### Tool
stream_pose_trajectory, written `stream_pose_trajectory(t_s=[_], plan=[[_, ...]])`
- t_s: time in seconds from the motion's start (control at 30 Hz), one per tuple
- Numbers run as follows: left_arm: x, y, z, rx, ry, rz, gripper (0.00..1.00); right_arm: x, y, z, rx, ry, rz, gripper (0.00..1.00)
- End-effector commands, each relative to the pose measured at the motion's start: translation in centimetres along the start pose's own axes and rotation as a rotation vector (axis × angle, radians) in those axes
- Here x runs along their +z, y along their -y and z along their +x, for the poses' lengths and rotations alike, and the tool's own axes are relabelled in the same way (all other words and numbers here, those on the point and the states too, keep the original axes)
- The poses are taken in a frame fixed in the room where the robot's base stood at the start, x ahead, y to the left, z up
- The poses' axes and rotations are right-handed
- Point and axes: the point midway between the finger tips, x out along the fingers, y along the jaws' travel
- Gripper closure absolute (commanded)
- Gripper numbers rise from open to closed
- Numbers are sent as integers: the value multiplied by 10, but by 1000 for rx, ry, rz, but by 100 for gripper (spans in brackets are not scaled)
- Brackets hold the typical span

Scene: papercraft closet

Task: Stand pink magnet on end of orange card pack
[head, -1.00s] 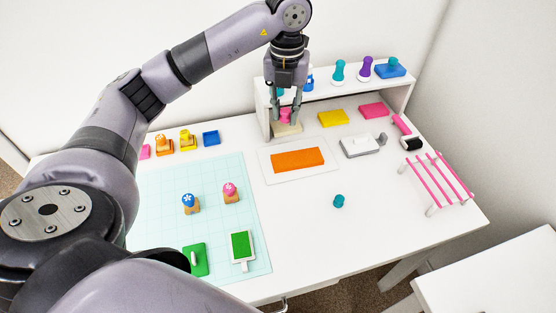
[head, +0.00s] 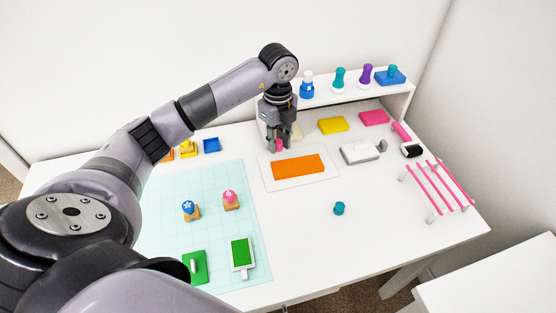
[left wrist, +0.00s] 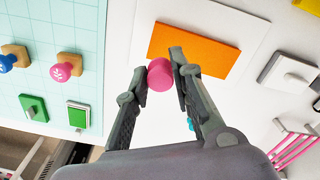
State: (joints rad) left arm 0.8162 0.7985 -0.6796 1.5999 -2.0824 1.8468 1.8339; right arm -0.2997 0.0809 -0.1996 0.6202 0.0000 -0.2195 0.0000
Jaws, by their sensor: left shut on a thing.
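The pink magnet (left wrist: 160,74) is between the fingertips of my left gripper (left wrist: 162,76), which is shut on it. In the head view the left gripper (head: 280,143) hangs at the back left of the orange card pack, and the pink magnet (head: 279,146) shows partly between its fingers. The orange card pack (head: 298,167) lies flat on a white sheet (head: 325,177). In the left wrist view the orange card pack (left wrist: 193,48) lies beyond the magnet, with one finger overlapping its edge. My right gripper is not in view.
A teal magnet (head: 339,208) stands on the table at the front right of the sheet. A grey-and-white block (head: 360,153), yellow pack (head: 333,125) and pink pack (head: 374,118) lie behind and to the right. A shelf (head: 325,93) stands at the back. Stamps stand on the mat (head: 165,228).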

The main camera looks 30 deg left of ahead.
Motion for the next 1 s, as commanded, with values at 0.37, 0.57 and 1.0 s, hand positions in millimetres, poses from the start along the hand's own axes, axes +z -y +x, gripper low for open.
stream_pose_trajectory(t_s=[0.37, 0.57, 1.0], plan=[[0, 0, 45, 1, -1, 0, 97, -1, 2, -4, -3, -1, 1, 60], [0, 0, 74, 2, -2, 1, 97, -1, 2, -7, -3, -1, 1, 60], [0, 1, 84, -3, 0, 1, 78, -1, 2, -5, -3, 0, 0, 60]])
